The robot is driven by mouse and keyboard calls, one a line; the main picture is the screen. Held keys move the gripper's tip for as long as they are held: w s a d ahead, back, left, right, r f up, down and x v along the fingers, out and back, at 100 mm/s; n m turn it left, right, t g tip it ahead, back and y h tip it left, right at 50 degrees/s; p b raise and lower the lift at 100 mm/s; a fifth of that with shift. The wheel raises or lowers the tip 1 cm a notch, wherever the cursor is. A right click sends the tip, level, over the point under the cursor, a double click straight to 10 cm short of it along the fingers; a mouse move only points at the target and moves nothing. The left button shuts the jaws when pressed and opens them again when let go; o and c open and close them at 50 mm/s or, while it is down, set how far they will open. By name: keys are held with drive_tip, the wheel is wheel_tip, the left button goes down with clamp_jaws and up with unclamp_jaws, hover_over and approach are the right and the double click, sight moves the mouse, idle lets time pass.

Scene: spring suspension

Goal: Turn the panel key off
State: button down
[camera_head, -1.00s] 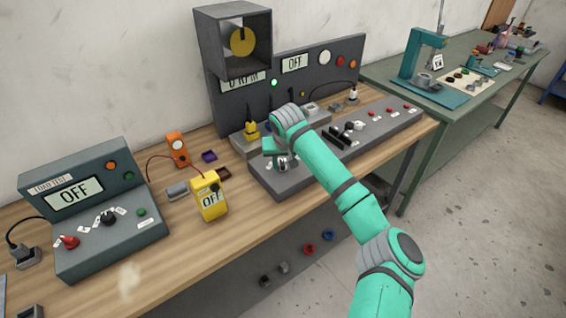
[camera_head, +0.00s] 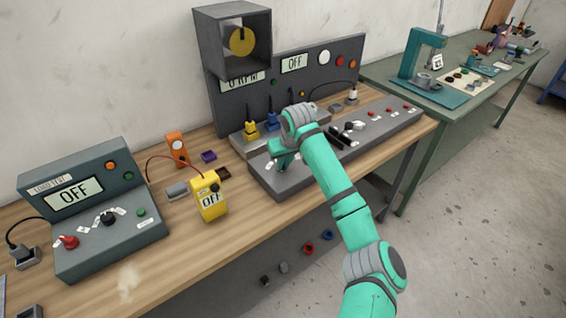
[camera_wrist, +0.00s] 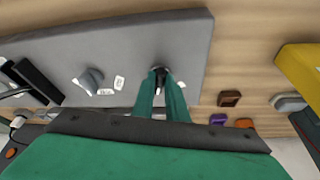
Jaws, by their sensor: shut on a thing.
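The panel key (camera_wrist: 159,71) is a small dark piece on the grey sloped control panel (camera_wrist: 120,40). In the wrist view it sits between the tips of my gripper (camera_wrist: 160,80), which is shut on it. White labels lie beside it on the panel. In the head view my gripper (camera_head: 283,160) reaches down onto the left end of the control panel (camera_head: 280,186), and its fingers hide the key there. The key's exact angle cannot be read.
A dark upright board (camera_head: 315,75) with an OFF display stands behind. A yellow meter (camera_head: 208,196) and an orange meter (camera_head: 177,149) stand to the left, near the load tester box (camera_head: 110,215). A black lever (camera_head: 338,136) and other controls are to the right.

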drive_tip(key=n, duration=0.1)
drive_tip(key=n+y, duration=0.1)
drive_tip(key=n, duration=0.2)
drive_tip(key=shift+w+d+g+y, duration=0.2)
drive_tip(key=shift+d+g+y, duration=0.1)
drive_tip(key=shift+g, duration=0.1)
drive_tip(key=n, duration=0.2)
drive_tip(key=n+g, duration=0.1)
drive_tip(key=n, duration=0.1)
drive_tip(key=shift+w+d+n+y, duration=0.2)
drive_tip(key=shift+n+y, duration=0.1)
drive_tip(key=shift+y, duration=0.1)
drive_tip(key=c, duration=1.8)
unclamp_jaws()
drive_tip(key=shift+d, duration=0.1)
drive_tip(key=shift+o, duration=0.2)
drive_tip(key=shift+a, duration=0.2)
drive_tip(key=v, duration=1)
drive_tip(key=shift+d+r, duration=0.2)
drive_tip(key=shift+r, duration=0.2)
